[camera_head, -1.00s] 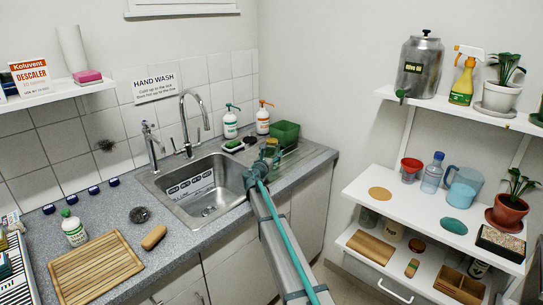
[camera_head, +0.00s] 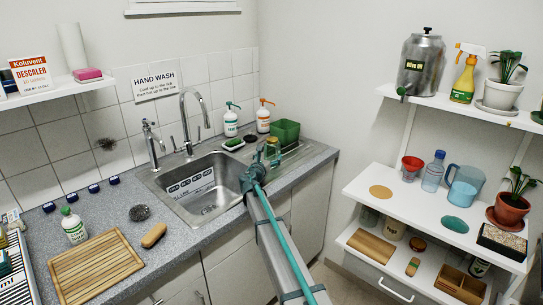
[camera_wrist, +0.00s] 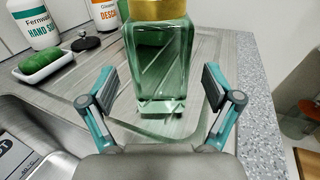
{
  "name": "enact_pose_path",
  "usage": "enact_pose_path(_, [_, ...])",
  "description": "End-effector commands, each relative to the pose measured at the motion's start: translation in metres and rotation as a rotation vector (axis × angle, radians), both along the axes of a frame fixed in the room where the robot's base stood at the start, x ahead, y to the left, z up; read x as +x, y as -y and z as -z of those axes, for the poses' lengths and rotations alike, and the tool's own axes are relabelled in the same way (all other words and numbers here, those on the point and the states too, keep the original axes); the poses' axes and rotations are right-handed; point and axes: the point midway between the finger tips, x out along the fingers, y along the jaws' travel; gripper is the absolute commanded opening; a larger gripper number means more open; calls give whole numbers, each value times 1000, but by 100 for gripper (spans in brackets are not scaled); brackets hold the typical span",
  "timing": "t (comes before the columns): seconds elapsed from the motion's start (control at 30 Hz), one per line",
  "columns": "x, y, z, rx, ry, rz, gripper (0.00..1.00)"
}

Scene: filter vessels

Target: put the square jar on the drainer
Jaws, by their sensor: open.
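The square jar (camera_wrist: 160,62) is greenish clear glass with a gold lid (camera_wrist: 155,8). It stands upright on the ribbed metal drainer (camera_wrist: 62,92) to the right of the sink. In the head view the jar (camera_head: 272,148) is small and partly behind my gripper (camera_head: 258,166). In the wrist view my gripper (camera_wrist: 160,88) is open, with one teal finger on each side of the jar. A gap shows between each finger and the glass. I cannot tell how far the jar reaches in between the fingers.
A green tub (camera_head: 285,132), soap bottles (camera_head: 230,122) and a green sponge on a white dish (camera_wrist: 45,62) are close by. The sink (camera_head: 205,185) is left of the drainer. White shelves (camera_head: 400,205) stand on the right.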

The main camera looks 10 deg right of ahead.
Motion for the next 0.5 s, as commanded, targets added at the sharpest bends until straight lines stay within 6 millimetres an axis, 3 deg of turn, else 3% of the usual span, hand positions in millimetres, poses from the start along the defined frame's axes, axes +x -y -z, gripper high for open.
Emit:
enact_pose_path(0.03, [-13, -5, 1, 0, 0, -2, 89])
enact_pose_path(0.3, [-58, -29, 1, 2, 1, 0, 89])
enact_pose_path(0.5, [-74, -39, 0, 1, 0, 0, 89])
